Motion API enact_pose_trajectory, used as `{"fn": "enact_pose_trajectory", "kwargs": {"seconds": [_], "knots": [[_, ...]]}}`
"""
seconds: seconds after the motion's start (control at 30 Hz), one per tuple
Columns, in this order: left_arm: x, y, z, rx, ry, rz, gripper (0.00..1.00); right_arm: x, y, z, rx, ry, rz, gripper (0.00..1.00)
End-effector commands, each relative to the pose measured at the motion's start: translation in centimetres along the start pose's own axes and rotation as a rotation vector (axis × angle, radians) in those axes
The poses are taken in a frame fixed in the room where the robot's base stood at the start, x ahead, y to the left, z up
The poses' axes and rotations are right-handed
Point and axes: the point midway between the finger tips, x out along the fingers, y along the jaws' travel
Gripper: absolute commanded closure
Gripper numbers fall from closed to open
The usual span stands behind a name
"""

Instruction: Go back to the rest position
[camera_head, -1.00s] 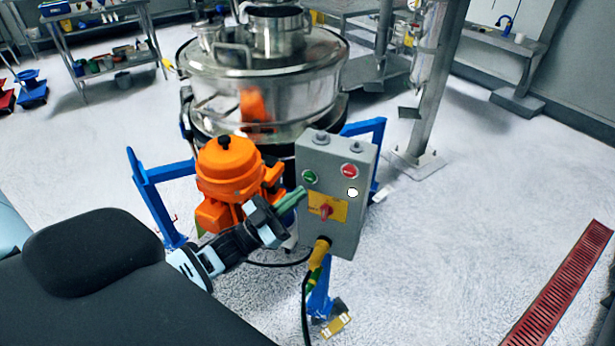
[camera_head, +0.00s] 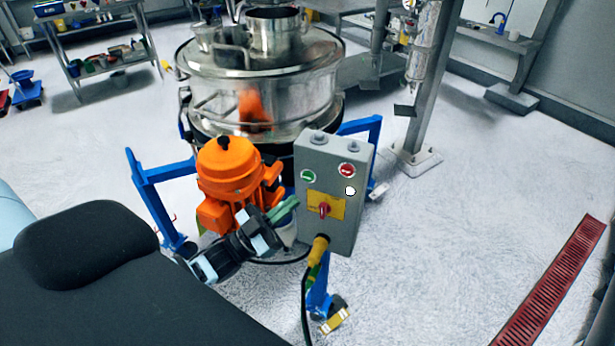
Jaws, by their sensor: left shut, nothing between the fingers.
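My left gripper (camera_head: 283,209) comes in from the lower left. Its greenish fingers are shut and empty. They are just left of the grey control box (camera_head: 340,225), close to its left side; I cannot tell whether they touch it. The box carries a green button (camera_head: 308,176), a red button (camera_head: 347,171), a white button or lamp (camera_head: 350,191) and a red rotary switch (camera_head: 324,210) on a yellow plate. The orange motor (camera_head: 228,165) is behind and left of the gripper. My right gripper is not in view.
The steel sifter (camera_head: 262,85) stands behind the box on a blue frame (camera_head: 163,178). A cable with a yellow plug (camera_head: 319,249) hangs under the box. A steel post (camera_head: 428,90) stands at right, and a red floor grate (camera_head: 555,275) lies at lower right. The right floor is mostly clear.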

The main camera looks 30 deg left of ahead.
Motion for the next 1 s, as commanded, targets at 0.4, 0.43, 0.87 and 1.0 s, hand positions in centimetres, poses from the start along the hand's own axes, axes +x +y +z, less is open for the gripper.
{"fn": "enact_pose_trajectory", "kwargs": {"seconds": [0.4, 0.43, 0.87, 1.0], "knots": [[-0.7, 0.9, 0.7, -0.014, -0.042, -0.013, 1.00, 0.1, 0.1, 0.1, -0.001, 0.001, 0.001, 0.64], [-1.1, 1.5, 1.1, -0.022, -0.070, -0.021, 1.00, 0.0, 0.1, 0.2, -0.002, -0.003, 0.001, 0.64], [-17.4, 16.2, 6.9, -0.192, -0.865, -0.160, 1.00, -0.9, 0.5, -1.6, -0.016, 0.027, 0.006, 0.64], [-23.1, 20.3, 6.2, -0.241, -1.103, -0.172, 1.00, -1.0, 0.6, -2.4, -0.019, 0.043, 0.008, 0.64]]}}
